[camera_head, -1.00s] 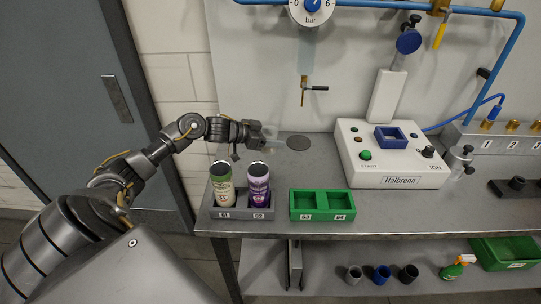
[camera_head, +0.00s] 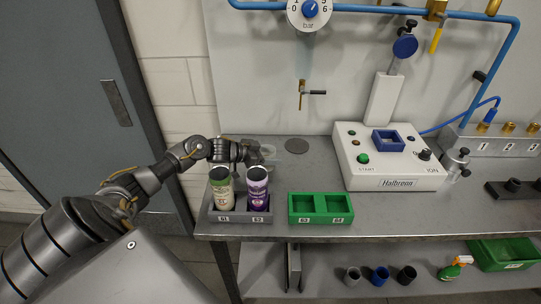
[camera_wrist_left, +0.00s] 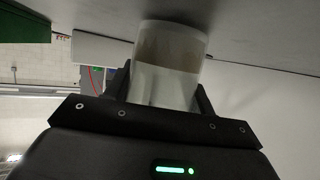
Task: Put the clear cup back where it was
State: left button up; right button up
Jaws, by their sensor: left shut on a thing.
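The clear cup (camera_wrist_left: 168,65) is between the fingers of my left gripper (camera_wrist_left: 155,95) in the left wrist view, and the gripper is shut on it. In the head view my left gripper (camera_head: 262,154) is over the back left of the bench, behind the two cans, and the clear cup (camera_head: 269,152) shows faintly at its tips. Whether the cup touches the bench is hard to tell. My right gripper is not in view.
The white Halbronn machine (camera_head: 391,180) stands further right.

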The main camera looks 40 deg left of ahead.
pick_arm(q)
jog(key=o, duration=1.1)
jog(key=shift+f, duration=0.15)
jog(key=shift+c, duration=0.2)
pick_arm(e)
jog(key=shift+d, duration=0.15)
pick_arm(q)
jog(key=shift+r, duration=0.25)
jog(key=shift+s+a, duration=0.2)
jog(key=shift+s, duration=0.1)
jog(key=b+v, duration=0.1)
jog(key=v, duration=0.9)
jog(key=shift+s+a+r, duration=0.25)
jog(key=shift+s+a, duration=0.1)
jog(key=shift+s, duration=0.15)
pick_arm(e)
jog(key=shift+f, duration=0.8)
